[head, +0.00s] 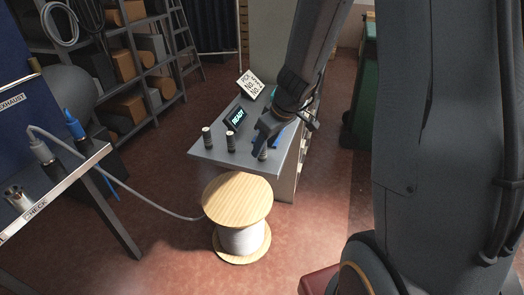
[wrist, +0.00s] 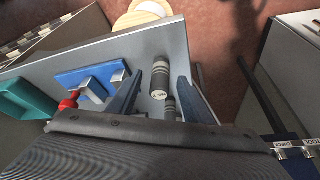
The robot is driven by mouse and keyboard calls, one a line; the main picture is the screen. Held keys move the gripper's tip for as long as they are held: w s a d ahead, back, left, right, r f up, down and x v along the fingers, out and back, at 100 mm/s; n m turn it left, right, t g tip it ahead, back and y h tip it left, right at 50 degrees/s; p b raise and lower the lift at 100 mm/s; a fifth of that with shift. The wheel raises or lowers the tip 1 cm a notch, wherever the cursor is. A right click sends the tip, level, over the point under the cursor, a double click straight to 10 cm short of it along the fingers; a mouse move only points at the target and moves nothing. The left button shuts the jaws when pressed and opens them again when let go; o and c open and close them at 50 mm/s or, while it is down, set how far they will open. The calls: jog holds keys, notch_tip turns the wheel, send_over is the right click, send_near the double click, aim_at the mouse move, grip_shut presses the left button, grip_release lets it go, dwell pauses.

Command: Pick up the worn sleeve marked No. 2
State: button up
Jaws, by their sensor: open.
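Three dark, pale-banded cylindrical sleeves stand on the grey bench (head: 235,158) in the head view: a left one (head: 207,138), a middle one (head: 231,141) and a right one (head: 262,154). My gripper (head: 265,139) is over the right one. In the wrist view my gripper (wrist: 160,76) is open, with a banded sleeve (wrist: 160,75) between its blue-grey fingers; I see no clear contact. Its end carries a small mark too small to read. A second sleeve (wrist: 170,108) shows partly behind it, cut off by my gripper's body. I cannot tell which sleeve is No. 2.
A READY display (head: 237,118) and a sign (head: 250,84) stand behind the sleeves. A wooden spool (head: 238,200) stands before the bench.

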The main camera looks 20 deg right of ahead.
jog(key=shift+x, duration=1.5)
jog(key=c, duration=1.1)
jog(key=shift+c, duration=0.2)
